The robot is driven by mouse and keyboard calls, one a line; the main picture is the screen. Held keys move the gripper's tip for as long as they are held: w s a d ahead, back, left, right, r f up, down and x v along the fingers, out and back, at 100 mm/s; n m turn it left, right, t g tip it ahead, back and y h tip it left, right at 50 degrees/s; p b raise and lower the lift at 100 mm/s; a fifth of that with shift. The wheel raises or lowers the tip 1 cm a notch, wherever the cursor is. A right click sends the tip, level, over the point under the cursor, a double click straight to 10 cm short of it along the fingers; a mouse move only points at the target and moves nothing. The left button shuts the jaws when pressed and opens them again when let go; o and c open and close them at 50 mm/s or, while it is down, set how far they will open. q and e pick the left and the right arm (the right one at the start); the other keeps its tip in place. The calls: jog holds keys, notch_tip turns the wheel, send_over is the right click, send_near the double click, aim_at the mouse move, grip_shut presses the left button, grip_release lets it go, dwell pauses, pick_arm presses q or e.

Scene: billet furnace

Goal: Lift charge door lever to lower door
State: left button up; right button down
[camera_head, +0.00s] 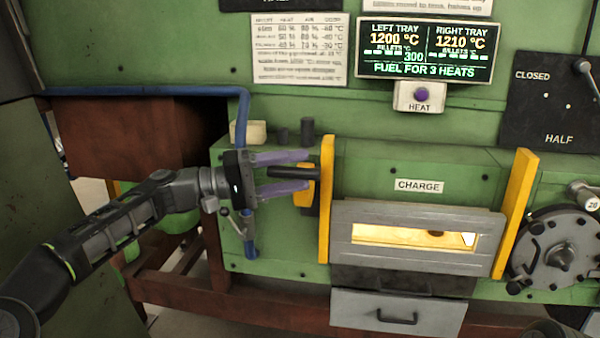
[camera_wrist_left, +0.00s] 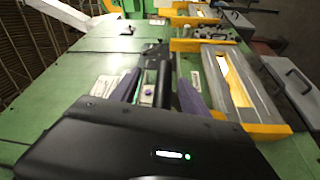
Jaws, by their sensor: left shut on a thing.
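The charge door lever (camera_head: 292,173) is a black bar on a yellow bracket, left of the left yellow post. My left gripper (camera_head: 300,178) has its purple fingers on both sides of the bar and is shut on it. The bar looks about level. In the left wrist view the lever (camera_wrist_left: 164,85) runs between the two fingers. The grey charge door (camera_head: 352,213) stands between the yellow posts under the CHARGE label (camera_head: 420,185). An orange glow shows through its slot. My right gripper is not in view.
A grey drawer (camera_head: 350,307) with a black handle is below the door. A dark wheel (camera_head: 545,258) is at right. A blue pipe (camera_head: 243,110) passes just left of and behind my gripper. A HEAT button (camera_head: 421,95) and lit display (camera_head: 425,50) are above.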

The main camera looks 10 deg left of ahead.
pick_arm(q)
jog(key=b+v, duration=0.2)
jog(key=v, duration=0.4)
jog(key=shift+a, duration=0.35)
jog(key=shift+s+a, duration=0.15)
jog(key=shift+a, duration=0.2)
jog(key=shift+s, duration=0.1)
jog(key=shift+d+r, duration=0.1)
jog(key=shift+s, duration=0.1)
